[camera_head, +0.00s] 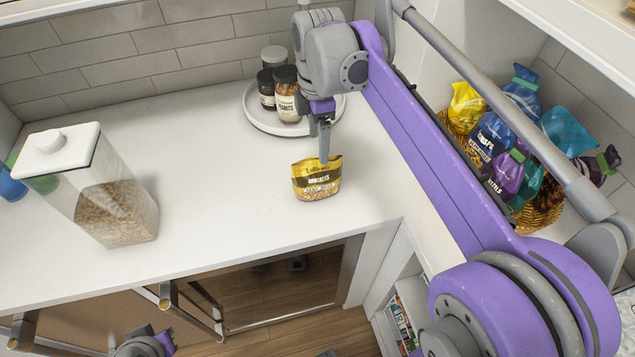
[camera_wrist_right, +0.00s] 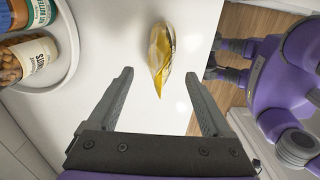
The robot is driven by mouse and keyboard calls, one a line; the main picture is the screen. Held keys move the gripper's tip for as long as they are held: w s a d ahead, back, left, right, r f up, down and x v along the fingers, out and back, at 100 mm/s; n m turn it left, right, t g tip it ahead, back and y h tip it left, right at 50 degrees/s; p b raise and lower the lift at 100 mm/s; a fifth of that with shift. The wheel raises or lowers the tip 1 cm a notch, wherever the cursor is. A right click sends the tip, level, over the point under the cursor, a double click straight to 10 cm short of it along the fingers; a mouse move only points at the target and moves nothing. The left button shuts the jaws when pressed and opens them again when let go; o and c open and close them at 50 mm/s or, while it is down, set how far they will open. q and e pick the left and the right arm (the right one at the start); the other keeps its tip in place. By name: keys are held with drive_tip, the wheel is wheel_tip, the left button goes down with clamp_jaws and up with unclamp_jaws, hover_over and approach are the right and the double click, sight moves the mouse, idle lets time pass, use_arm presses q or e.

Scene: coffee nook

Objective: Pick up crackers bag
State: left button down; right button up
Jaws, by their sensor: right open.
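The crackers bag (camera_head: 316,180) is a small yellow and gold pouch with a dark label. It stands on the white counter near the front edge, in the middle of the head view. The right wrist view shows the bag (camera_wrist_right: 160,52) from above, edge-on, ahead of and between the two fingers, apart from them. My right gripper (camera_head: 325,142) is above and just behind the bag's top in the head view. Its fingers are open and empty in the right wrist view (camera_wrist_right: 160,100). Part of my left arm (camera_head: 143,345) shows at the bottom of the head view; its fingertips cannot be made out.
A round white tray (camera_head: 262,123) with several jars stands behind the bag. A clear container of grain (camera_head: 115,205) stands on the left. Several colourful bags (camera_head: 520,130) sit at the right, behind my arm. The counter (camera_head: 225,205) between container and bag is free.

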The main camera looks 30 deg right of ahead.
sight(317, 165)
drive_tip(key=f, duration=0.8)
drive_tip(key=shift+s+a+f, duration=0.1)
drive_tip(key=shift+a+f, duration=0.1)
drive_tip(key=shift+f, duration=0.2)
clamp_jaws()
